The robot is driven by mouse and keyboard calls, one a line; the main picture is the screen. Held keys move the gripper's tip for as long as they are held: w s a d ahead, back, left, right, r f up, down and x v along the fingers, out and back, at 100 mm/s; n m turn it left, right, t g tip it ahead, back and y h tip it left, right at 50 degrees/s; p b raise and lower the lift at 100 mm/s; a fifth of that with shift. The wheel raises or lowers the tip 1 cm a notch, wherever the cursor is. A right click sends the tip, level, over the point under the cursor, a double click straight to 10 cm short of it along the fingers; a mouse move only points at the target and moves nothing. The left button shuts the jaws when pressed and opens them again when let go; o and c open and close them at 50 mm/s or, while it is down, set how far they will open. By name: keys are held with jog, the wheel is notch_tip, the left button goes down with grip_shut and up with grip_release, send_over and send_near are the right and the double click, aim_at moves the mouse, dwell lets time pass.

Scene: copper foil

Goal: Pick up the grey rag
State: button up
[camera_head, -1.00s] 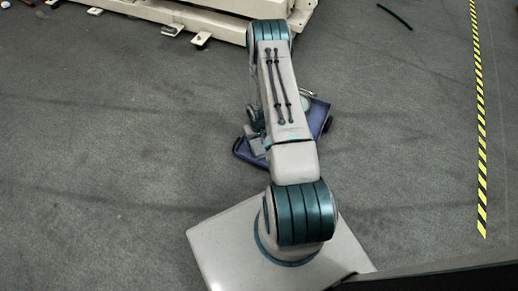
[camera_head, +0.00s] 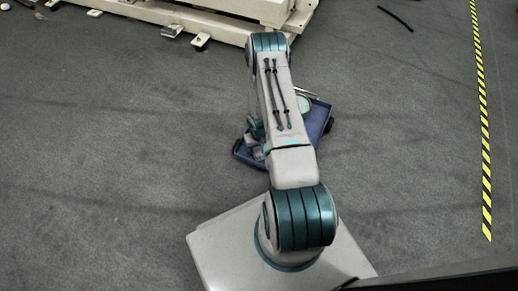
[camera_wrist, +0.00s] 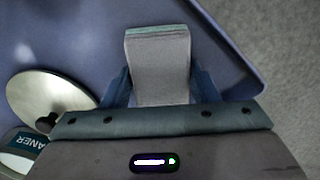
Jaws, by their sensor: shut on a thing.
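The grey rag (camera_wrist: 158,68) shows in the wrist view as a folded, pale grey block with a teal edge at its far end. My gripper (camera_wrist: 160,85) has a finger on each side of it and is shut on it. The rag is over the floor of a blue tray; I cannot tell whether it still touches the tray. In the head view my arm hides most of the gripper and the rag.
The blue tray (camera_head: 317,123) lies on the grey floor. A round metal lid-like disc (camera_wrist: 62,98) and a labelled cleaner container (camera_wrist: 25,140) are left of my gripper. Pale machinery (camera_head: 185,14) stands at the back. Yellow-black tape (camera_head: 484,130) runs along the right.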

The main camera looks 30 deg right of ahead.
aim_at(259, 148)
jog(key=shift+r+p, duration=0.3)
jog(key=shift+r, duration=0.25)
notch_tip(259, 148, up, 4)
jog(key=shift+s+f+p, duration=0.1)
jog(key=shift+p, duration=0.95)
jog(key=s+a+r+p, duration=0.2)
jog(key=s+r+p, duration=0.2)
jog(key=s, duration=0.7)
notch_tip(259, 148, up, 2)
jog(key=shift+s+a+r, duration=0.1)
jog(key=shift+s+a, duration=0.05)
